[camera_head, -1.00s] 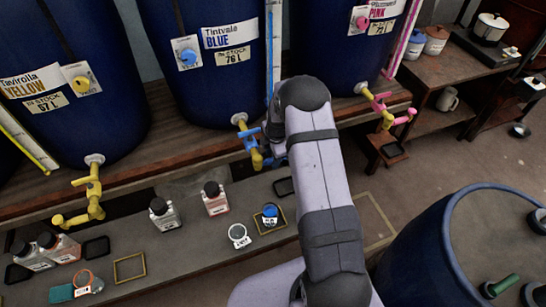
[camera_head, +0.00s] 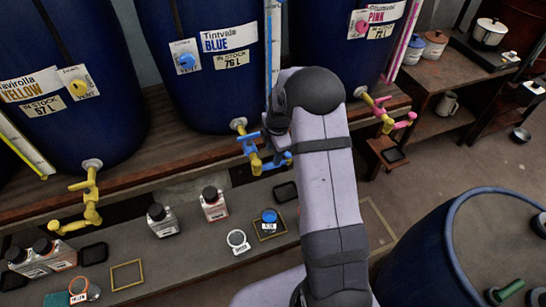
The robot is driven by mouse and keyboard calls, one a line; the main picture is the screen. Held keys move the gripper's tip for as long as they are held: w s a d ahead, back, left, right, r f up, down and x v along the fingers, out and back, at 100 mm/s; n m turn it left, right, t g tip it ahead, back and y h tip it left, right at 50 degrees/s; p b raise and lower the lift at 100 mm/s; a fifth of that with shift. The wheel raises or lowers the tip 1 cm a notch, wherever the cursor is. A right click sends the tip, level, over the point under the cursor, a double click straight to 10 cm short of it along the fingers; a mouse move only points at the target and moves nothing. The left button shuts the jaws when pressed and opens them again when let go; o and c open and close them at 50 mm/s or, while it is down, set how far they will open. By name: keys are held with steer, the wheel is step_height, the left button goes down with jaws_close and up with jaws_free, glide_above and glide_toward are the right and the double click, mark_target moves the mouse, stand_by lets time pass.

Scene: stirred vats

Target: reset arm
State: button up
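My arm (camera_head: 330,190) rises from the bottom centre and bends over at a dark rounded joint in front of the blue vat's tap. The blue tap (camera_head: 254,155) on the Tintvale Blue vat (camera_head: 205,95) is close beside the wrist in the picture. I cannot tell whether they touch.
Yellow (camera_head: 90,205) and pink taps (camera_head: 385,115) flank the blue one. Bottles (camera_head: 162,220), a round labelled jar (camera_head: 238,241) and a blue-topped container (camera_head: 269,219) in a yellow frame stand on the grey bench (camera_head: 190,260). A large blue drum (camera_head: 420,245) is at right.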

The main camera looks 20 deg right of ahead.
steer(key=shift+s+r, duration=0.1)
steer(key=shift+r, duration=0.15)
stand_by(0.4)
